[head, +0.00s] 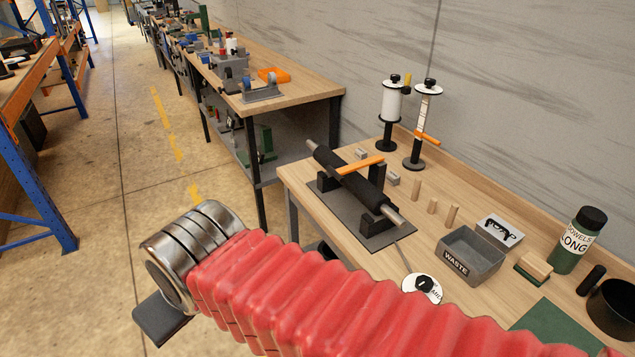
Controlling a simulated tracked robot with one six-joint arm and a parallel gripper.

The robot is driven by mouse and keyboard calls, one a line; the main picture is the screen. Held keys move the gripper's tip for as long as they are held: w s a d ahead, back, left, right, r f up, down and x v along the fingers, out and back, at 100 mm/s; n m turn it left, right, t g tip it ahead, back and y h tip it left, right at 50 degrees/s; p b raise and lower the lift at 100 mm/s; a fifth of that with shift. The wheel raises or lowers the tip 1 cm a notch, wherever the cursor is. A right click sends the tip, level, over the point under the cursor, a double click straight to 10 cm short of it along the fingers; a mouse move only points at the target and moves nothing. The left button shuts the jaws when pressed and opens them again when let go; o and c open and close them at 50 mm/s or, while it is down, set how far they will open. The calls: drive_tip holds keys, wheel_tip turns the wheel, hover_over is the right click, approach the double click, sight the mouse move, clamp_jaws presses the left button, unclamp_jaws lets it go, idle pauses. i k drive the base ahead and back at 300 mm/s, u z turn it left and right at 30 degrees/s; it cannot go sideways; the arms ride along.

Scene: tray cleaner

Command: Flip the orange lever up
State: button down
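An orange bar (360,165) lies across the top of a black roller device (350,180), close to level and slightly raised at its right end. A second orange bar (426,137) sticks out from a tall spool stand (415,160) behind it. I cannot tell which bar is the lever. My arm, in a red ribbed sleeve, crosses the foreground to a silver metal wrist. My gripper (162,318) shows only as a dark plate below that wrist, left of the bench and well apart from both bars. Its fingers are mostly hidden.
On the near bench (300,185) stand wooden pegs (432,206), a grey WASTE bin (470,255), a round white dial (422,288) and a green bottle (578,240). Another workbench (300,90) stands farther back. A blue-framed rack (35,190) is at left; the floor between is open.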

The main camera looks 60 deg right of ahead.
sight(337, 173)
drive_tip(key=i, duration=0.95)
drive_tip(key=z, duration=0.05)
